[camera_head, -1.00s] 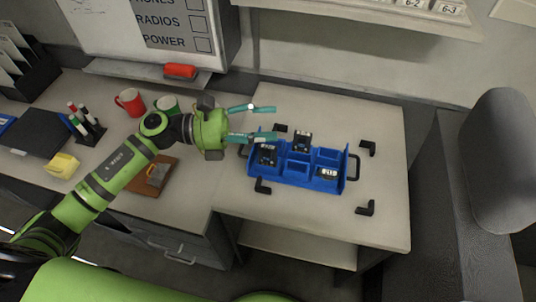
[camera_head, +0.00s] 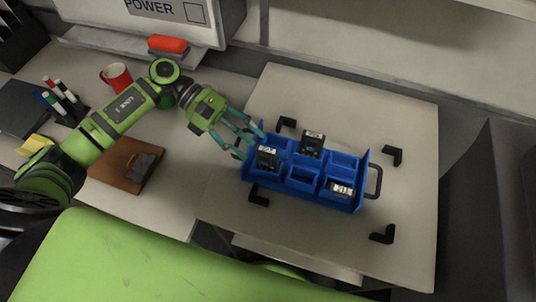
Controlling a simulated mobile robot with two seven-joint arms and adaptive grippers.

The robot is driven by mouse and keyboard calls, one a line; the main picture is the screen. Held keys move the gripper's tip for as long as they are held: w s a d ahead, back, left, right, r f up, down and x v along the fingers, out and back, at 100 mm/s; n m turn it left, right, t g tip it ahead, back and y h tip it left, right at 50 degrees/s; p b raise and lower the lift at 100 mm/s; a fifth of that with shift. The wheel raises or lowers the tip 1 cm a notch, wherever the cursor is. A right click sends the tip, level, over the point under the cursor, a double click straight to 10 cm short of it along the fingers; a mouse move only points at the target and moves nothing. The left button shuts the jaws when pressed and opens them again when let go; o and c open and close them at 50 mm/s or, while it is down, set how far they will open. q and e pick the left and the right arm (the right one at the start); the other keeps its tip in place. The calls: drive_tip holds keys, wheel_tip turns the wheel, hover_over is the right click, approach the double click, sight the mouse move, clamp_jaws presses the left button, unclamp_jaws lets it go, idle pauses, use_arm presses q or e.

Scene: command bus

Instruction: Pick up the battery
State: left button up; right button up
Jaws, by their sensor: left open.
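A blue tray (camera_head: 303,177) with compartments stands on the light table. It holds three black, battery-like blocks with pale labels: one in the left compartment (camera_head: 267,160), one at the back middle (camera_head: 311,146), one at the front right (camera_head: 340,190). I cannot tell which one is meant. My left gripper (camera_head: 253,145) is open, its teal fingers spread at the tray's left end, close to the left block. It holds nothing. Whether the fingers touch the tray is unclear. The tray's left handle is hidden near the fingers. My right gripper is out of view.
Black corner brackets (camera_head: 383,235) surround the tray on the table (camera_head: 330,95). To the left are a red mug (camera_head: 116,77), a pen holder (camera_head: 68,112) and a brown clipboard (camera_head: 122,170). The table behind the tray is clear.

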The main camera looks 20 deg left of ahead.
sight(264, 150)
use_arm(q)
drive_tip(key=shift+s+d+f+p, duration=0.15)
drive_tip(key=shift+d+p, duration=0.85)
drive_tip(key=shift+d, duration=0.2)
drive_tip(key=shift+p+x, duration=0.35)
drive_tip(key=shift+x, duration=0.65)
drive_tip(key=shift+d+f, duration=0.1)
drive_tip(key=shift+f, duration=0.3)
clamp_jaws()
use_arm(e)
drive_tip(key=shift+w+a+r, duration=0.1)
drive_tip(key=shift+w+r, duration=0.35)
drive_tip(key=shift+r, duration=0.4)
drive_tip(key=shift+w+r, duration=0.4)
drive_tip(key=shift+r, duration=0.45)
use_arm(q)
drive_tip(key=shift+r, duration=0.1)
